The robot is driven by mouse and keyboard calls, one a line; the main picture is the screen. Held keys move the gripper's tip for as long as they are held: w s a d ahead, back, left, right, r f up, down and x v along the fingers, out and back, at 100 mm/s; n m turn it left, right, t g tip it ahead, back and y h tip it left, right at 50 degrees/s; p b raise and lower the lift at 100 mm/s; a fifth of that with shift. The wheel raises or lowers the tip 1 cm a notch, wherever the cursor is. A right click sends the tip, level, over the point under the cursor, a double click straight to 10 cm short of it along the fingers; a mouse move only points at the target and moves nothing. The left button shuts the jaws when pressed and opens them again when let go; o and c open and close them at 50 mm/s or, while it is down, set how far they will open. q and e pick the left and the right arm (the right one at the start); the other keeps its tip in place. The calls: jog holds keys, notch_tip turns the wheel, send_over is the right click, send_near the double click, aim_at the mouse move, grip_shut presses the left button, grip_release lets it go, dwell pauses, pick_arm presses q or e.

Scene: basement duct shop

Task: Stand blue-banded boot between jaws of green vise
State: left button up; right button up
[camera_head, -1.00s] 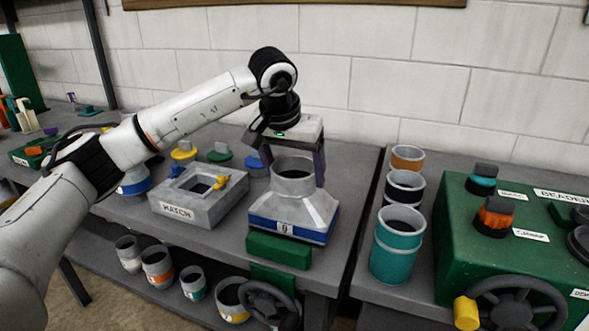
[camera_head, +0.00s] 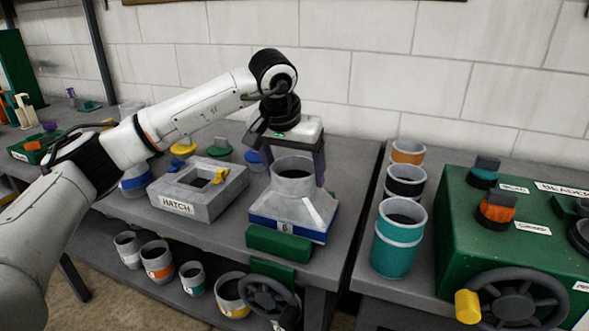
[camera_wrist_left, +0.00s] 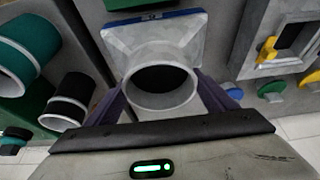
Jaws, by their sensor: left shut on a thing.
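The blue-banded boot (camera_head: 309,206) is a grey sheet-metal piece with a round collar on a flared square base and a blue band low down. It is upright at the bench's front edge, directly behind the green front jaw of the vise (camera_head: 278,242). My left gripper (camera_head: 293,172) points down and is shut on the boot, one finger on each side of the collar. The wrist view shows the collar (camera_wrist_left: 160,103) between the fingers. I cannot tell whether the base touches the bench. My right gripper is not in view.
The grey HATCH block (camera_head: 172,206) stands left of the boot. The vise's handwheel (camera_head: 268,298) hangs below the bench edge. Several banded collars stand on the shelf below. Across a gap at right are a teal sleeve (camera_head: 393,255), other sleeves and a green machine (camera_head: 460,230).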

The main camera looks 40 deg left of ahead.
pick_arm(q)
jog(key=shift+f, duration=0.4)
jog(key=o, duration=1.8)
jog(key=shift+f, duration=0.1)
